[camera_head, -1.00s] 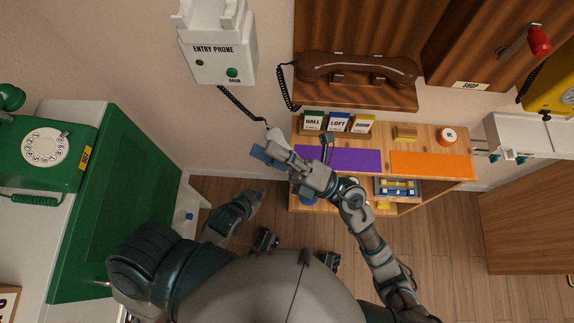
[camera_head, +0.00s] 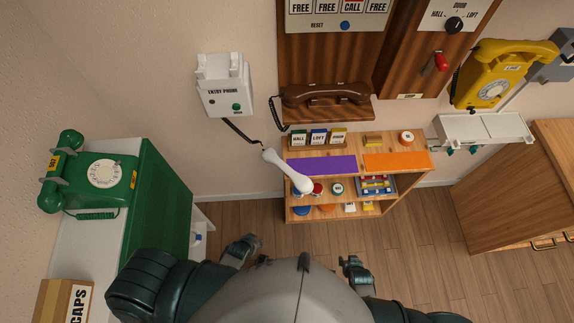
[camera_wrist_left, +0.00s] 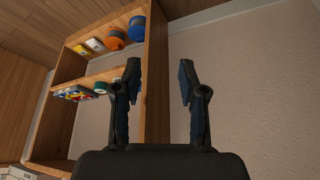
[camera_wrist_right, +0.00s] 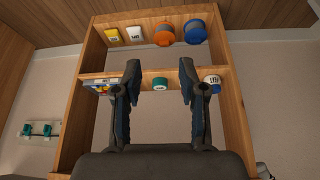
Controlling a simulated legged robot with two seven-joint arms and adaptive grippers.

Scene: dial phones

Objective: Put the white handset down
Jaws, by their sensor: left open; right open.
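The white handset (camera_head: 288,172) lies slantwise at the left end of the small wooden shelf's top (camera_head: 362,176). It overlaps the purple mat's (camera_head: 325,166) left end, and its lower end reaches the front edge. Its dark cord runs up to the white entry phone (camera_head: 222,92) on the wall, whose cradle is empty. My left gripper (camera_head: 243,248) is low in front of the shelf, apart from the handset; its open, empty jaws show in the left wrist view (camera_wrist_left: 160,85). My right gripper (camera_head: 350,264) is lower right, also open and empty in the right wrist view (camera_wrist_right: 158,85).
An orange mat (camera_head: 397,161) lies right of the purple one. Small labelled boxes (camera_head: 318,137) stand behind. A brown handset (camera_head: 325,93) rests on its wall shelf above. A green phone (camera_head: 100,175) stands at left, a yellow phone (camera_head: 492,85) at right. Floor before the shelf is clear.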

